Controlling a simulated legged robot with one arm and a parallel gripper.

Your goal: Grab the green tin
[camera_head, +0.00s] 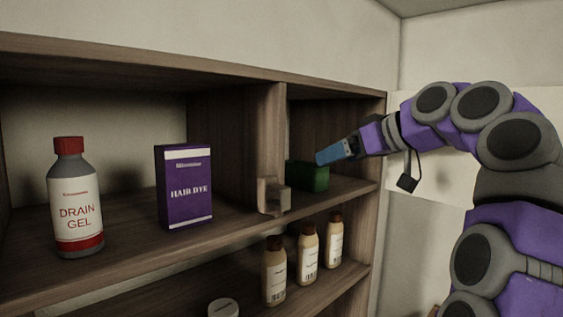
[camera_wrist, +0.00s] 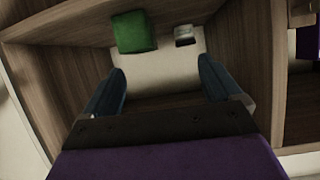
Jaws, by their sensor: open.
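The green tin (camera_head: 309,178) sits in the right compartment of the wooden shelf, partly hidden behind my gripper and the divider. In the wrist view the green tin (camera_wrist: 134,32) is a green block at the top, ahead of my fingers and left of centre. My gripper (camera_head: 322,157) is at the mouth of that compartment, its blue fingers above and in front of the tin. In the wrist view my gripper (camera_wrist: 160,78) has its two fingers spread wide with nothing between them. The tin is apart from the fingers there.
A small pale item (camera_wrist: 184,36) is beside the tin. A drain gel bottle (camera_head: 75,200) and hair dye box (camera_head: 184,187) stand in the left compartment. Small bottles (camera_head: 308,252) stand below.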

